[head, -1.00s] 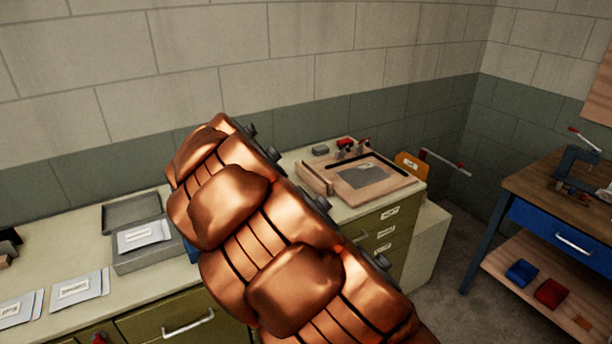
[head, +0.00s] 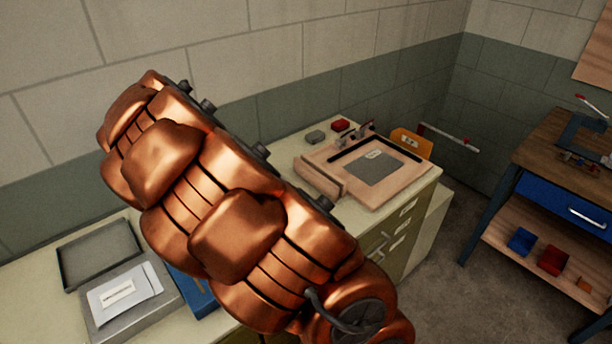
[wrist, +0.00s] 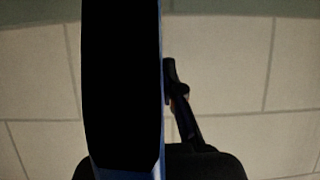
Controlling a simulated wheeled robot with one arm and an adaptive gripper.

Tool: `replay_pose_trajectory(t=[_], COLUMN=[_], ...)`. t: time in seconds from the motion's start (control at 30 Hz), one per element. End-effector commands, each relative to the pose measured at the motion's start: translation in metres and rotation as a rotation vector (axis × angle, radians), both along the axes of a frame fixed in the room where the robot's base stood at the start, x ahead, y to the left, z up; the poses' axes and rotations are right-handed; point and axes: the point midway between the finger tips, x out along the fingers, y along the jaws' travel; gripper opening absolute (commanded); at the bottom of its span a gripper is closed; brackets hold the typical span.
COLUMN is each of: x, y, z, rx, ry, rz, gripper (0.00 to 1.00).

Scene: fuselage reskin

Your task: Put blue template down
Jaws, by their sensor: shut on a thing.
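The blue template (wrist: 122,90) fills a tall strip of the wrist view, its face nearly black in shadow with thin blue edges. My gripper (wrist: 168,75) is shut on it. One dark finger shows just right of the template; the other is hidden. In the head view my copper arm crosses the middle and hides the gripper and the held template. Behind the wrist view's template is only pale block wall, so no resting surface shows close to it.
A pale counter (head: 30,265) runs along the wall. On it are a grey box (head: 130,300) with packets, an open grey tray (head: 100,252), a partly hidden blue item (head: 196,292) and a wooden fixture (head: 400,190) holding a grey plate. A workbench (head: 560,140) stands at right.

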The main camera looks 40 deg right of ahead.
Motion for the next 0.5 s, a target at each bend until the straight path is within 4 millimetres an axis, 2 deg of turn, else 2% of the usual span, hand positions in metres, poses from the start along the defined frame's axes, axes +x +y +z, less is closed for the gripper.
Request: replay_pose_trajectory(t=[0.27,0.5], x=[0.010,0.015], y=[-0.037,-0.082], z=[0.002,0.009], rx=[-0.002,-0.003], ry=[-0.002,-0.003], rz=[0.018,0.040], gripper=[0.00,0.00])
